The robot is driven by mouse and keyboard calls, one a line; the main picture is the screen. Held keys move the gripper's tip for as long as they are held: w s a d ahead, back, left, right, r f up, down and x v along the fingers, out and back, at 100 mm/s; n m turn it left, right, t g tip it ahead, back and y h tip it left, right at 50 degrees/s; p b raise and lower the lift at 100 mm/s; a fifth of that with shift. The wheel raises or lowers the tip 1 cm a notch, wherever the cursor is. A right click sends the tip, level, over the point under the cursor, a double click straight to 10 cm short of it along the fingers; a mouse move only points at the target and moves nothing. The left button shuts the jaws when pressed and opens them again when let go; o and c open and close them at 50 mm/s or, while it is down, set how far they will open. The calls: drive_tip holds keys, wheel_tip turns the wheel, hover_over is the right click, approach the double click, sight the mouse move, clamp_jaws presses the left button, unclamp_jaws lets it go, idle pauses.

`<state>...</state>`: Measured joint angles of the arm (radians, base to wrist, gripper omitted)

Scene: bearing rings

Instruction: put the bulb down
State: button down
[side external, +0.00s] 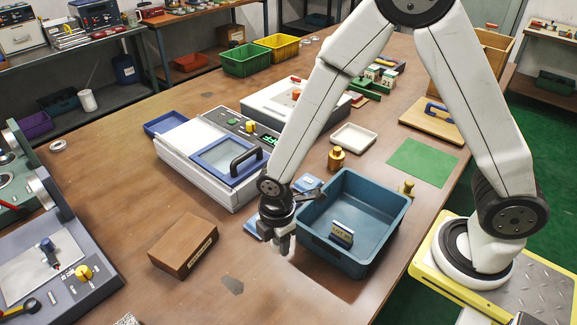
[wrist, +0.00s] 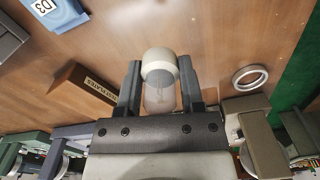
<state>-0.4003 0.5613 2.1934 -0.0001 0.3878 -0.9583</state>
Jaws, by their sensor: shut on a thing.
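The bulb (wrist: 160,95) has clear glass and a cream-white base (wrist: 158,62). In the wrist view it sits between the two dark fingers of my gripper (wrist: 159,78), which is shut on it. The glass end lies towards the palm and the base sticks out at the fingertips. In the side view my gripper (side external: 284,243) points down over the brown table (side external: 245,285), just left of the blue tray. The bulb is hard to make out there, and I cannot tell whether it touches the table.
The blue tray (side external: 318,247) holds a small box (side external: 341,234). A wooden block (side external: 183,245) lies to the left; it also shows in the wrist view (wrist: 82,88). A metal ring (wrist: 250,77) lies right of the bulb. Blue cards lie near my gripper. The front table is largely clear.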

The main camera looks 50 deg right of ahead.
drive_tip(key=w+d+r+m, duration=0.1)
drive_tip(key=w+d+m, duration=0.3)
drive_tip(key=d, duration=0.9)
drive_tip(key=w+d+m, duration=0.1)
drive_tip(key=d+m, duration=0.4)
drive_tip(key=d, duration=0.8)
drive_tip(key=s+d+r+m, duration=0.1)
drive_tip(key=s+d+m, duration=0.3)
drive_tip(key=s+d, duration=0.55)
drive_tip(key=s+d+r+m, duration=0.1)
drive_tip(key=s+d+m, duration=0.3)
drive_tip(key=d, duration=1)
drive_tip(key=w+d+f, duration=0.2)
drive_tip(key=w, duration=0.1)
drive_tip(key=w+d+f, duration=0.6)
drive_tip(key=shift+w+d, duration=0.1)
drive_tip(key=shift+d, duration=0.05)
drive_tip(key=shift+w+d+f, duration=0.5)
drive_tip(key=shift+f, duration=0.2)
drive_tip(key=shift+f, duration=0.1)
